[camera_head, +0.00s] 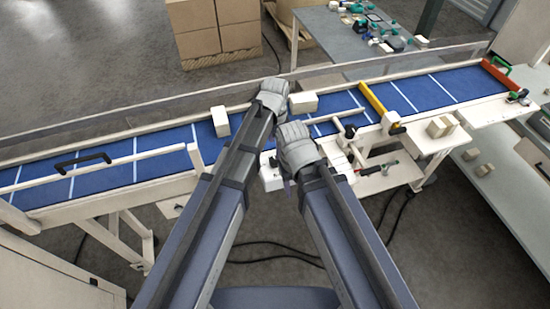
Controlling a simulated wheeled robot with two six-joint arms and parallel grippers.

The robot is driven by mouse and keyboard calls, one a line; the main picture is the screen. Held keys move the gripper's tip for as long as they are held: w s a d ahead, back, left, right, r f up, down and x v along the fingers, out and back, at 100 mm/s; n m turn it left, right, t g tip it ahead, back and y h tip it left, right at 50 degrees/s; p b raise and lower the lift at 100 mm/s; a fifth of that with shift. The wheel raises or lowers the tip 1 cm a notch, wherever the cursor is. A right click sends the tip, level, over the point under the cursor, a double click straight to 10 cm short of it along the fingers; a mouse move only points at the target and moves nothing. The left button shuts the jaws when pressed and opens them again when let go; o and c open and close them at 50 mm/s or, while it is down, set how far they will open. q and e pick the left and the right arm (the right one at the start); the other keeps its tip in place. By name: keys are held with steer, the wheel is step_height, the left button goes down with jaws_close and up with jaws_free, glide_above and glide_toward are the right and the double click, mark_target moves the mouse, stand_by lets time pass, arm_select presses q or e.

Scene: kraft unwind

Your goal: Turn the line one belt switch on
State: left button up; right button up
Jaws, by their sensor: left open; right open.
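A small white box (270,180) is at the near edge of the blue conveyor belt (350,100), partly hidden by my arms. It may carry the belt switch, but no switch or its position can be made out. My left gripper (275,88) is above the belt, near its far side. My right gripper (291,131) is lower in the picture, over the belt's near edge and just above the white box. Both are open, with nothing visible in them; their fingertips are small and hard to make out.
Pale blocks lie on the belt left (220,121) and right (303,102) of my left gripper. A yellow bar (372,98) and a red bar (500,76) cross the belt. A side shelf (385,178) holds tools. Cartons (215,30) stand behind.

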mark_target(275, 160)
arm_select(q)
steer(key=shift+f+b, duration=3.35)
steer(key=shift+f, duration=0.25)
jaws_close()
